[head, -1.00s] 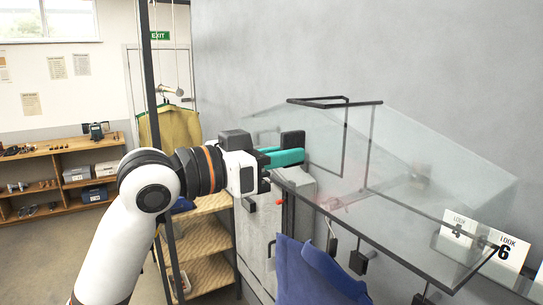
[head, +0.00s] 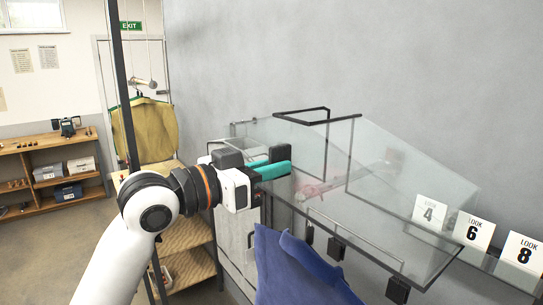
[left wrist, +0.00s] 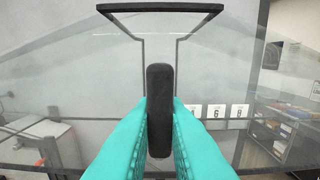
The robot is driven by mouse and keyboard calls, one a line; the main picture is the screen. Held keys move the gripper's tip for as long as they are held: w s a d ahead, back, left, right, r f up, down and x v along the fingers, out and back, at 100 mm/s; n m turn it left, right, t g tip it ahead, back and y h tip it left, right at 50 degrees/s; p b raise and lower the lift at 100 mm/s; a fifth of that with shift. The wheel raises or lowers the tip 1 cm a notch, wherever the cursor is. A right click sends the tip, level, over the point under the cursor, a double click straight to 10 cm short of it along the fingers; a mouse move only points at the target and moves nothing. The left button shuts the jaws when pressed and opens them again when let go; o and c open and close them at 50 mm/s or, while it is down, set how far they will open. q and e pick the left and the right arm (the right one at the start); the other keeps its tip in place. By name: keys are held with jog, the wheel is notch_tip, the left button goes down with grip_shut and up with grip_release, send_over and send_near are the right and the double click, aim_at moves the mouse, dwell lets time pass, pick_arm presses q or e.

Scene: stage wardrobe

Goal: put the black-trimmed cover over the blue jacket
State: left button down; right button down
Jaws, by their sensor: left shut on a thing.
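The black-trimmed cover (head: 355,150) is a large clear shell with dark edges in the head view. Its black trim also shows at the top of the left wrist view (left wrist: 160,8). My left gripper (head: 284,161) is at the cover's left side. In the left wrist view its teal fingers (left wrist: 160,130) are shut on a black upright part, which appears to belong to the cover. The blue jacket (head: 295,270) is at the bottom of the head view, below and in front of the cover, partly cut off by the frame. My right gripper is not in view.
White cards marked LOOK 4 (head: 430,212), LOOK 6 (head: 473,230) and LOOK 8 (head: 523,251) stand at the right by the grey wall. A mustard garment (head: 150,128) hangs behind at left. Black blocks (head: 336,248) sit near the jacket. Wooden shelves (head: 45,160) stand far left.

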aim_at(289, 201)
pick_arm(q)
jog(key=shift+f, duration=3.6)
notch_tip(289, 201, down, 20)
jog(key=b, duration=1.2)
jog(key=shift+b, duration=0.4)
jog(key=shift+r, duration=0.1)
jog(key=c, duration=1.4)
grip_release()
jog(key=shift+o, duration=0.2)
